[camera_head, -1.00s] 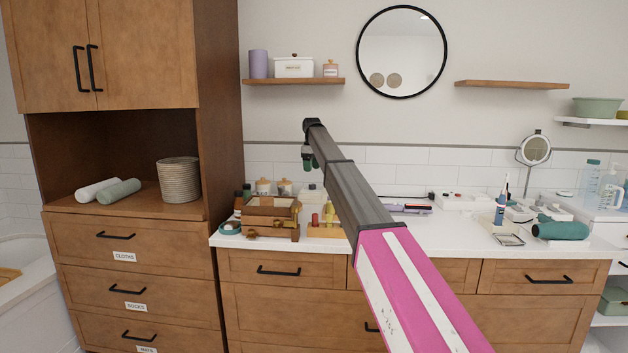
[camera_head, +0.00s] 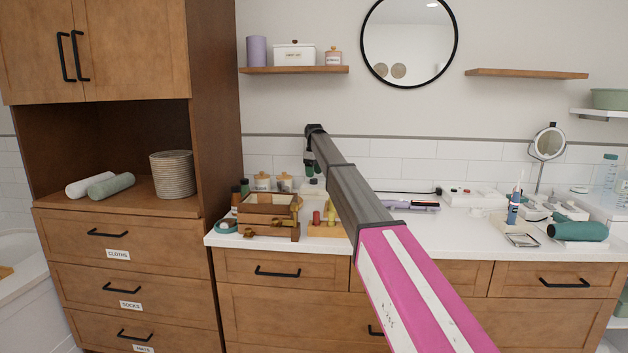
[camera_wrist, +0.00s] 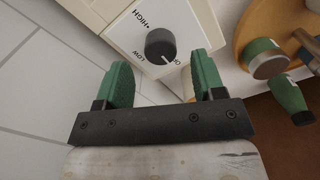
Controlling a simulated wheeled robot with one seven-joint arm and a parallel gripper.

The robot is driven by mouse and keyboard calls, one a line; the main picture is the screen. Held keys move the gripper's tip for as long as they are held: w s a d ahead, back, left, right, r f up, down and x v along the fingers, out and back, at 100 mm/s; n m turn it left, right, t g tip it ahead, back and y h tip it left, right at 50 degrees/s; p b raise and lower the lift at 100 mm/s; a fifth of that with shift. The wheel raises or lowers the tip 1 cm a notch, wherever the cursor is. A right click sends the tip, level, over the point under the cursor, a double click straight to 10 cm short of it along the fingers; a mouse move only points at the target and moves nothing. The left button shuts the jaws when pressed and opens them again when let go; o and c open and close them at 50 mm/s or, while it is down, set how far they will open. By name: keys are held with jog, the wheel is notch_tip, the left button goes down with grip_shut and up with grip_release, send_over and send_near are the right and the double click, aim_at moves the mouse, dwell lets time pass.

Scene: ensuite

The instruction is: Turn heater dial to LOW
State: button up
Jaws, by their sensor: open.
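The heater dial (camera_wrist: 160,44) is a dark round knob on a white panel (camera_wrist: 125,35) marked HIGH, LOW and OFF. Its white pointer mark faces the OFF label. In the wrist view my gripper (camera_wrist: 161,66) has its green fingers apart, with the dial between and just beyond the fingertips. I cannot tell whether either finger touches it. In the head view my gripper (camera_head: 309,168) points down over a small white box (camera_head: 312,187) at the back of the counter. The dial itself is not discernible there.
A wooden box (camera_head: 268,215) and a wooden stand with small bottles (camera_head: 327,230) are close by on the counter (camera_head: 430,228). Lidded jars (camera_head: 263,182) stand to the left. In the wrist view, green-labelled items (camera_wrist: 265,55) lie right of the dial.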

aim_at(314, 179)
jog(key=shift+f, duration=1.75)
jog(key=c, duration=0.9)
